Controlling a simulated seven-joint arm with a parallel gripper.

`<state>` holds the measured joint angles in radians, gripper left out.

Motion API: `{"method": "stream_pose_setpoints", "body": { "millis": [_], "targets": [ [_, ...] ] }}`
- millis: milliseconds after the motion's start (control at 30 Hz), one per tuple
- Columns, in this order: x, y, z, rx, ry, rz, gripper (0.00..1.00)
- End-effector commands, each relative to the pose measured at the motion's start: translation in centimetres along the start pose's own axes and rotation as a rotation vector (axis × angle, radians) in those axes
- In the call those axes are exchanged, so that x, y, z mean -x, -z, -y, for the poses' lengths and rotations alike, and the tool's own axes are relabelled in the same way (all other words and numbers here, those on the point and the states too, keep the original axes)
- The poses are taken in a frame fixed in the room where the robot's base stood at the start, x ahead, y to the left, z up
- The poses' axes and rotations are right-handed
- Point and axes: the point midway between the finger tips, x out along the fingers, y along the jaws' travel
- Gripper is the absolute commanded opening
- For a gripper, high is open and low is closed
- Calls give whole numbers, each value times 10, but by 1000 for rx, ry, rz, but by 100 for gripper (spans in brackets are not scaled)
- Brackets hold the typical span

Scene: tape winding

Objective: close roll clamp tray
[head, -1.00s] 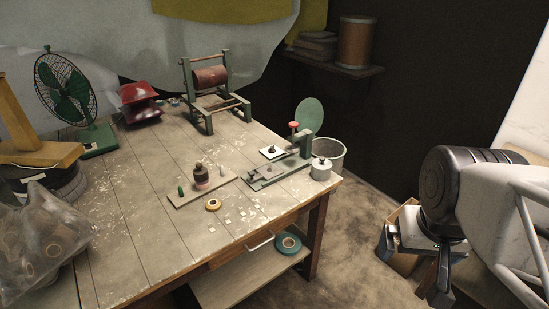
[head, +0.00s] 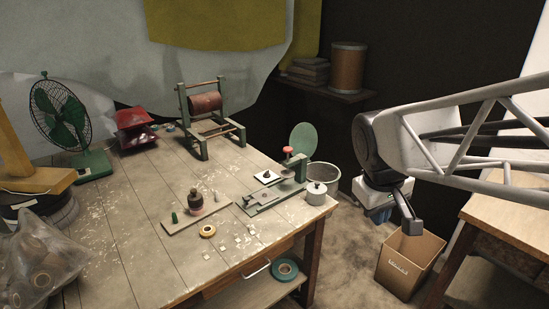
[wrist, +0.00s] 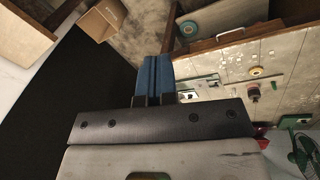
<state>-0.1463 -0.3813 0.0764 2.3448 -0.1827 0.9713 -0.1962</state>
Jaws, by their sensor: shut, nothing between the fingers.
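The roll clamp (head: 275,196) is a green bench device near the table's right end, with a red knob (head: 287,150) on its post. A pale square plate (head: 267,177) with a dark knob sits beside its post, and a flat grey tray part (head: 258,196) lies on its base toward the left front. I cannot tell how far the tray is out. My gripper (head: 411,226) hangs in the air right of the table, well apart from the clamp. Its blue fingers (wrist: 155,75) are together and empty in the wrist view.
A lidded pot (head: 316,193) stands right of the clamp at the table edge, with a bin (head: 323,176) behind. A cardboard box (head: 408,266) stands below my gripper.

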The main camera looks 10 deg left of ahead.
Motion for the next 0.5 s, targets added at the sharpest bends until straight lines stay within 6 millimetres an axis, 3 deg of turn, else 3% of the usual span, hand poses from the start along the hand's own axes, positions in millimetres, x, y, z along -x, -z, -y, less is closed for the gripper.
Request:
{"method": "stream_pose_setpoints", "body": {
  "millis": [500],
  "targets": [
    [-17,120,15,381,-78,80,0]
  ]
}}
